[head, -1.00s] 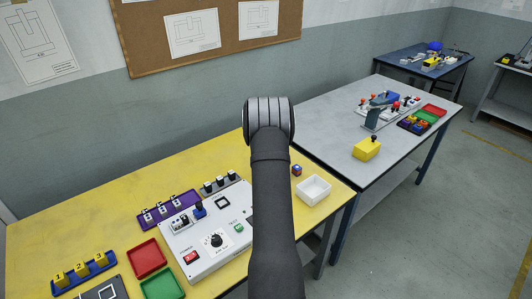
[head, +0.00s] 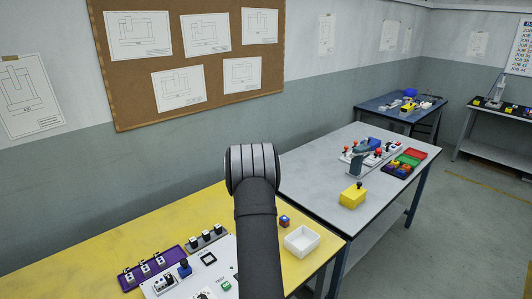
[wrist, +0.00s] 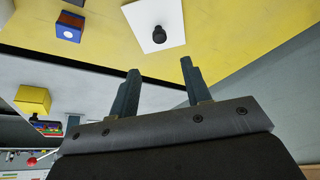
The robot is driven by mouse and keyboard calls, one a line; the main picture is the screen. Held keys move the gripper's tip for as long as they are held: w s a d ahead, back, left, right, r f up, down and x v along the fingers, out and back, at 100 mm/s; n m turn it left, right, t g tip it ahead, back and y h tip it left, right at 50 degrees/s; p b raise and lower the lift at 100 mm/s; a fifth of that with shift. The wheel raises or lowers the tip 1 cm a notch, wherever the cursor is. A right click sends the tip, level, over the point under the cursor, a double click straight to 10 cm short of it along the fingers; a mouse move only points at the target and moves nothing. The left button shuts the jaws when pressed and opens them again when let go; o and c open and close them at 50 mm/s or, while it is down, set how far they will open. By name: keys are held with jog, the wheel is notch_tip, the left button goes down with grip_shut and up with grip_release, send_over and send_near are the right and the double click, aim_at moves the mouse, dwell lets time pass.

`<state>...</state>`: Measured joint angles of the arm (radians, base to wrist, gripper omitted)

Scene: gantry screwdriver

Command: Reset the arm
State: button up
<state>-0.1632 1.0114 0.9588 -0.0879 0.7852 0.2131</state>
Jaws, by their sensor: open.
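My gripper (wrist: 160,64) shows in the wrist view with its two fingers apart and nothing between them. In that view a white square plate with a black knob (wrist: 155,33) lies on the yellow table beyond the fingertips, apart from them. In the head view my arm rises through the middle of the picture over the yellow table. My gripper itself does not show in the head view.
The yellow table (head: 195,218) carries a purple tray (head: 150,270), a white panel (head: 222,262), a small cube (head: 285,221) and a white box (head: 301,240). A grey table (head: 310,185) behind holds a yellow block (head: 352,195) and fixtures. A corkboard (head: 190,100) hangs on the wall.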

jog(key=x, duration=1.1)
jog(key=shift+f, duration=0.35)
jog(key=shift+r, duration=1.25)
jog(key=shift+f, duration=0.1)
